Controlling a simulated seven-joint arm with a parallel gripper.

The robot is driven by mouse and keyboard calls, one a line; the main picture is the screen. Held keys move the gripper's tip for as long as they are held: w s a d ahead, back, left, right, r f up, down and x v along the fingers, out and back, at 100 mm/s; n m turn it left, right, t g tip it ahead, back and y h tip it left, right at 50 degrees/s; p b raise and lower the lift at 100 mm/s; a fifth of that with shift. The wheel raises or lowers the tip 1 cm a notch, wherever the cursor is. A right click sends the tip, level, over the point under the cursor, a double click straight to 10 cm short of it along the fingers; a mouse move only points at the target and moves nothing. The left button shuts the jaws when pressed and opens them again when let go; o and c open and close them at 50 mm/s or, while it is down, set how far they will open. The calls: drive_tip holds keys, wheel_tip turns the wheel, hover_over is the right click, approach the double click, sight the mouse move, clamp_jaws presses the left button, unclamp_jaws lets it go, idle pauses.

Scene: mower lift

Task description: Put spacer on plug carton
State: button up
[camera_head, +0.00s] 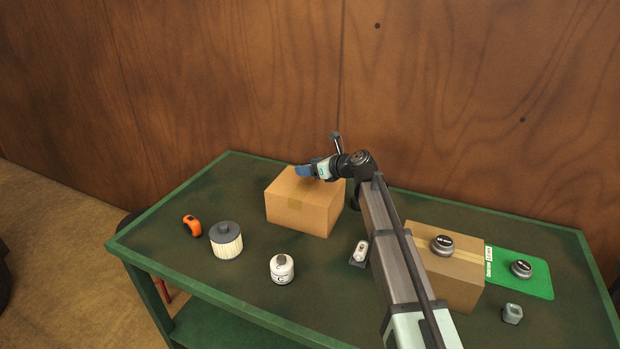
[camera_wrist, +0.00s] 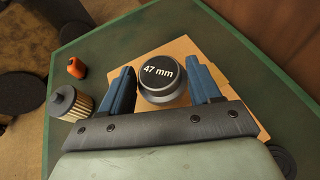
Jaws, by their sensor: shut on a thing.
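My gripper (camera_head: 305,171) is over the top of the left brown carton (camera_head: 297,217). In the wrist view its blue fingers (camera_wrist: 161,88) are shut on a dark round spacer (camera_wrist: 162,80) with a light top edge and the label "47 mm". The head view hides this spacer behind the gripper. The same carton shows beneath it in the wrist view (camera_wrist: 180,47); I cannot tell whether the spacer touches it. A second carton (camera_head: 462,287) stands at the right. No lettering shows that names either carton as the plug carton.
Similar dark labelled pucks sit on the right carton (camera_head: 442,245) and on a green mat (camera_head: 537,283). An orange tape measure (camera_head: 192,226), pleated filter (camera_head: 226,241), white canister (camera_head: 282,269) and grey block (camera_head: 512,313) stand around. A small grey-white item (camera_head: 360,251) lies beside my arm.

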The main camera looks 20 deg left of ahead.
drive_tip(key=shift+f, duration=1.9)
drive_tip(key=shift+f, duration=0.1)
drive_tip(key=o, duration=1.2)
drive_tip(key=shift+d+r, duration=0.15)
drive_tip(key=shift+r, duration=0.05)
drive_tip(key=v, duration=1.1)
drive_tip(key=shift+s+d+r, duration=0.1)
drive_tip(key=shift+d+r, duration=0.05)
drive_tip(key=shift+d, duration=0.15)
